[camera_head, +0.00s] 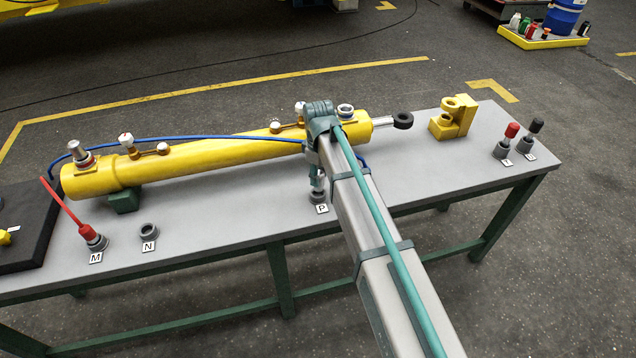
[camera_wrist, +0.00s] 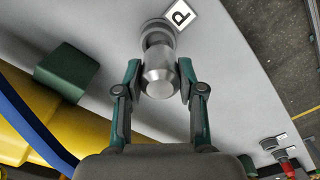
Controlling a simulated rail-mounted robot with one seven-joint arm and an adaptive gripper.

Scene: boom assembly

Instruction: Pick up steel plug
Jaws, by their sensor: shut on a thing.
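The steel plug (camera_wrist: 158,75) is a short grey metal cylinder between my fingers in the wrist view. My gripper (camera_wrist: 159,82) is shut on it, with one teal finger on each side. The plug is at the grey ring holder (camera_wrist: 156,28) beside the label P; I cannot tell whether it is still seated in it. In the head view my gripper (camera_head: 317,180) points down over the holder (camera_head: 318,196) near the table's front edge, and my arm hides most of the plug there.
A long yellow cylinder (camera_head: 220,155) with a blue hose lies behind my gripper. An empty ring holder N (camera_head: 149,231) and holder M (camera_head: 97,243) with a red-handled tool stand at left. A yellow bracket (camera_head: 453,118) and red and black-topped pieces (camera_head: 510,135) stand at right.

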